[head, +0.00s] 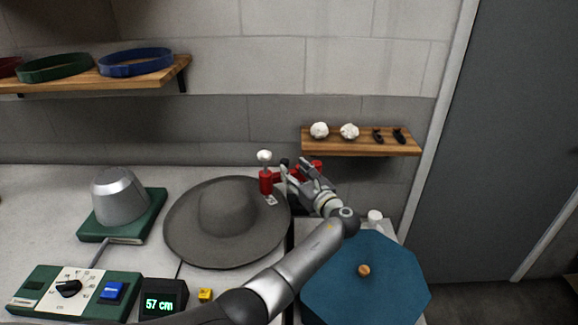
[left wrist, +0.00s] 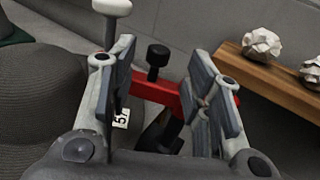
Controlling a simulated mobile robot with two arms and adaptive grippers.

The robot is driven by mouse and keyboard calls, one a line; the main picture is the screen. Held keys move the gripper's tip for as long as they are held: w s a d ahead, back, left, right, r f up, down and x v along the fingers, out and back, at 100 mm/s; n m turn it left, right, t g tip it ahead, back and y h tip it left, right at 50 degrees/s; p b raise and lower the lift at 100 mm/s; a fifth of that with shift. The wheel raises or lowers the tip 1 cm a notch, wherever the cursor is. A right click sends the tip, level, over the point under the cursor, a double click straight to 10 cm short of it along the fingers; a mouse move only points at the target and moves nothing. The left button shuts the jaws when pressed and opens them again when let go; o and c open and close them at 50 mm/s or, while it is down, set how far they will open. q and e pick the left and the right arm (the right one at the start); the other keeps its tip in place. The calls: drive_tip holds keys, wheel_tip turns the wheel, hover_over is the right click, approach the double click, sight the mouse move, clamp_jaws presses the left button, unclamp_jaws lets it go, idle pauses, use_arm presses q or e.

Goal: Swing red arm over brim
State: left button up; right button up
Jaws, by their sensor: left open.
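The grey wide-brimmed hat (head: 225,215) lies on the worktop, and its brim fills the left of the left wrist view (left wrist: 45,90). The red arm (head: 316,165) is at the brim's far right edge, partly hidden by my gripper. A red post (head: 266,183) with a white knob (head: 264,155) stands beside the brim. My left gripper (head: 297,170) is open around the red arm. In the left wrist view the red arm (left wrist: 158,91) with a black knob (left wrist: 157,56) passes between the fingers. I cannot tell whether they touch it. My right gripper is not in view.
A metal hat block (head: 120,195) on a green base and a green control panel (head: 75,292) are at the left. A blue octagonal lid (head: 385,285) is at the right. A small wooden shelf (head: 360,144) with white lumps is behind the gripper.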

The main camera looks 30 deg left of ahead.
use_arm(q)
drive_tip(key=v, duration=0.6)
drive_tip(key=shift+s+d, duration=0.25)
drive_tip(key=shift+d, duration=0.1)
